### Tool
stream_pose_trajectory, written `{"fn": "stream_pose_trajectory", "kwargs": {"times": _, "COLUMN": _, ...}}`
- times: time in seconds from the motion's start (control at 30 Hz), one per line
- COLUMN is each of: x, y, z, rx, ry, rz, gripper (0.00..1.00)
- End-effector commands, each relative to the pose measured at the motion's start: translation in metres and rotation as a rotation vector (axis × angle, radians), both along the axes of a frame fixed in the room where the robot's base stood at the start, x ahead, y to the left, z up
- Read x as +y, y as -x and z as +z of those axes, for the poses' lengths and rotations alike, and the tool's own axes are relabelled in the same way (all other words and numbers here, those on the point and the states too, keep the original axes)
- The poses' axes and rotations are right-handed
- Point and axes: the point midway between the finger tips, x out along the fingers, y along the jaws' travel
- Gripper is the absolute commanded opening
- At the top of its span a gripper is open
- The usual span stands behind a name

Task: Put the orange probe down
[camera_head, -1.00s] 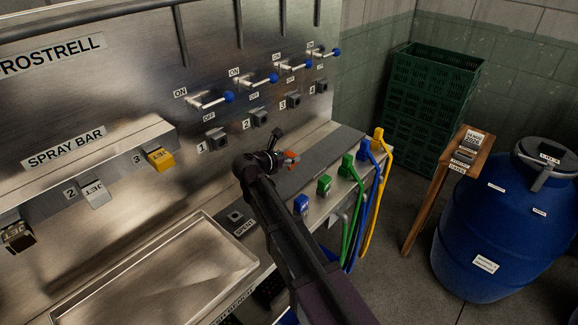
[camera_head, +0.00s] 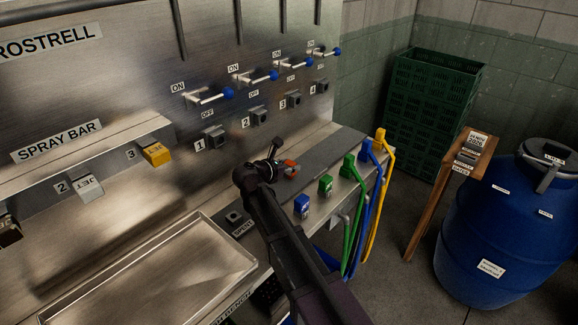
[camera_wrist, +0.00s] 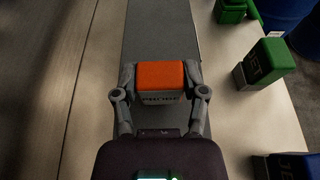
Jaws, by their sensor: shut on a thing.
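The orange probe (camera_wrist: 160,76) is a small block with an orange top and a grey labelled front. My gripper (camera_wrist: 158,92) is shut on it, one finger on each side, in the wrist view. The probe is over a dark grey strip (camera_wrist: 158,30) on the bench. Whether it touches the strip I cannot tell.
Blue (camera_head: 302,206) and green (camera_head: 326,186) jet blocks stand on the bench front, right of the strip. Green, blue and yellow hoses (camera_head: 382,165) rise at its right end. A metal tray (camera_head: 215,232) lies left. Valve levers (camera_head: 210,96) project from the wall behind.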

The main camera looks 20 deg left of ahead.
Motion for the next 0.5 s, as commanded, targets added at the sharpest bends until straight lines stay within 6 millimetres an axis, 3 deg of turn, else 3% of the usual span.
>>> {"fn": "stream_pose_trajectory", "kwargs": {"times": 0.13, "x": 0.0, "y": -0.0001, "z": -0.0044, "rx": 0.0, "ry": 0.0, "rz": 0.0, "gripper": 0.2}}
{"fn": "stream_pose_trajectory", "kwargs": {"times": 0.17, "x": -0.0001, "y": -0.0001, "z": -0.0031, "rx": 0.0, "ry": 0.0, "rz": 0.0, "gripper": 0.65}}
{"fn": "stream_pose_trajectory", "kwargs": {"times": 0.23, "x": -0.0001, "y": -0.0001, "z": -0.0029, "rx": 0.0, "ry": 0.0, "rz": 0.0, "gripper": 0.86}}
{"fn": "stream_pose_trajectory", "kwargs": {"times": 0.27, "x": -0.0002, "y": -0.0001, "z": -0.0028, "rx": 0.0, "ry": 0.0, "rz": 0.0, "gripper": 0.9}}
{"fn": "stream_pose_trajectory", "kwargs": {"times": 0.5, "x": -0.0002, "y": -0.0001, "z": -0.0028, "rx": 0.0, "ry": 0.0, "rz": 0.0, "gripper": 0.9}}
